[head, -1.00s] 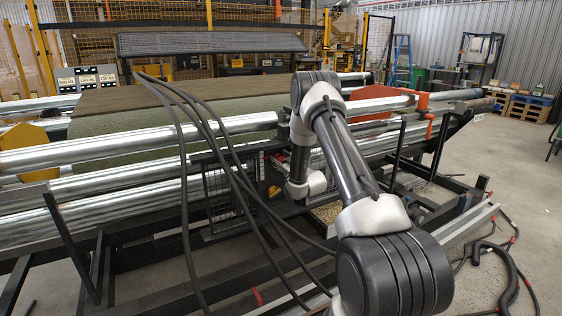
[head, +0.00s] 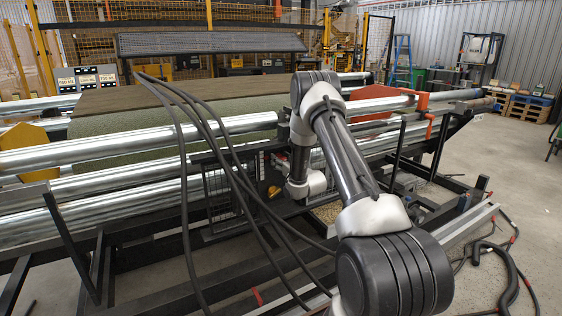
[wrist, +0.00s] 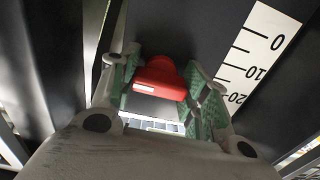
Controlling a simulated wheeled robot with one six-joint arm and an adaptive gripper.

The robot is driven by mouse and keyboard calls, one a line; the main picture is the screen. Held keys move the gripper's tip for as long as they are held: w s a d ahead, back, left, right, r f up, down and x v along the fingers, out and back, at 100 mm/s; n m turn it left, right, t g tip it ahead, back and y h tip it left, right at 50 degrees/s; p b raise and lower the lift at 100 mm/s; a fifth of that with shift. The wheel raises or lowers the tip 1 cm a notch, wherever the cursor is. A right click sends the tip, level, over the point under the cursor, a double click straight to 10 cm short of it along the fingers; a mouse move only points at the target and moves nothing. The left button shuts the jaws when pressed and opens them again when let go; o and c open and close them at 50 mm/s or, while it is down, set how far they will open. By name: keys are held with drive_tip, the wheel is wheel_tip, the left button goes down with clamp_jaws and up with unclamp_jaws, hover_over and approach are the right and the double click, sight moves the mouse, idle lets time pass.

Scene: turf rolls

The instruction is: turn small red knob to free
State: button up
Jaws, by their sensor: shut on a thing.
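The small red knob (wrist: 160,80) is in the middle of the wrist view, with a pale mark along its near edge. My gripper (wrist: 163,88) is shut on it, with the green-padded fingers on its left and right sides. The knob sits against a dark panel. In the head view my arm reaches to the frame of the machine, and its end is hidden behind my own links. I cannot make out the knob there. No label showing its free position can be read.
A white scale (wrist: 262,52) marked 0, 10 and 20 is right of the knob. In the head view, long steel rollers (head: 130,148) run around a green turf roll (head: 120,130). A yellow handle (head: 273,191) is left of my wrist. Black cables (head: 225,165) hang in front.

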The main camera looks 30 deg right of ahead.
drive_tip(key=o, duration=1)
drive_tip(key=s, duration=1.2)
drive_tip(key=shift+d, duration=0.2)
drive_tip(key=shift+f, duration=0.15)
